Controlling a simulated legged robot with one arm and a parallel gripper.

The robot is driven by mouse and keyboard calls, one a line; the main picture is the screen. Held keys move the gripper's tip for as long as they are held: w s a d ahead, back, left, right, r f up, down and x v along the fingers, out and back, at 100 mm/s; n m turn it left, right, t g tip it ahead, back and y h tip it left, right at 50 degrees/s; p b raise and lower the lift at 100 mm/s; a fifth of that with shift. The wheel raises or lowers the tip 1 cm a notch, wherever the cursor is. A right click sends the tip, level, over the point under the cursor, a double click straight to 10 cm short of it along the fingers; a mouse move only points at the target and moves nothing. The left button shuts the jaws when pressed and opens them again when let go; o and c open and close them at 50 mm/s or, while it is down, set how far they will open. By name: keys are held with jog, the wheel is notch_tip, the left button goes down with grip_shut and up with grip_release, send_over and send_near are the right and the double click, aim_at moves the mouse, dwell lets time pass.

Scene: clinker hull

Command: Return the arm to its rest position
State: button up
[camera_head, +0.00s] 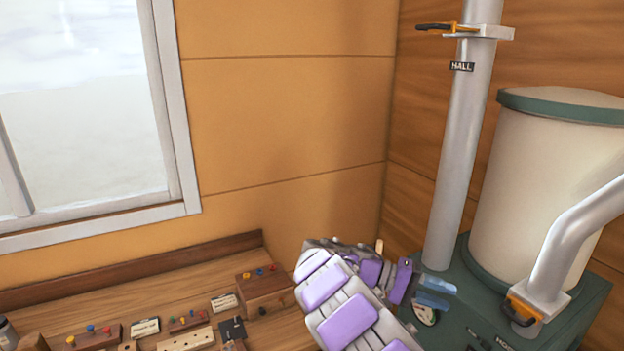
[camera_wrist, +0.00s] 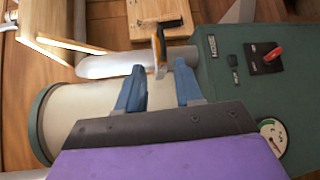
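My gripper (camera_head: 440,292) is at the lower middle of the head view, in front of the green cabinet and left of the large cream cylinder. In the wrist view its two blue fingers (camera_wrist: 160,72) are spread apart with nothing held. An orange-and-dark lever handle (camera_wrist: 158,50) on a pale pipe shows between and just past the fingertips, touching neither finger. In the head view, an orange valve lever (camera_head: 522,311) sits on the bent white pipe, right of my gripper. My purple-and-grey arm rises from the bottom edge; its lower part is out of view.
The cream cylinder (camera_head: 545,190) stands on the green cabinet (camera_head: 585,315). A vertical white pipe (camera_head: 465,150) labelled HALL carries another orange lever (camera_head: 436,27). A wooden bench (camera_head: 190,270) with small blocks and knobs lies left, below a window. A red switch (camera_wrist: 273,54) shows on the cabinet.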

jog(key=s+m+y+b, duration=0.1)
jog(key=s+y+b, duration=0.5)
jog(key=s, duration=1.3)
jog(key=s+a+f+n+t+y+b, duration=0.4)
jog(key=s+a+f+y, duration=0.4)
jog(key=s+a+f, duration=0.7)
jog(key=s+a+t+b, duration=0.1)
jog(key=a, duration=0.2)
jog(key=shift+f+y+b, duration=0.15)
jog(key=shift+y+b, duration=0.15)
jog(key=shift+b, duration=0.05)
jog(key=shift+s, duration=0.1)
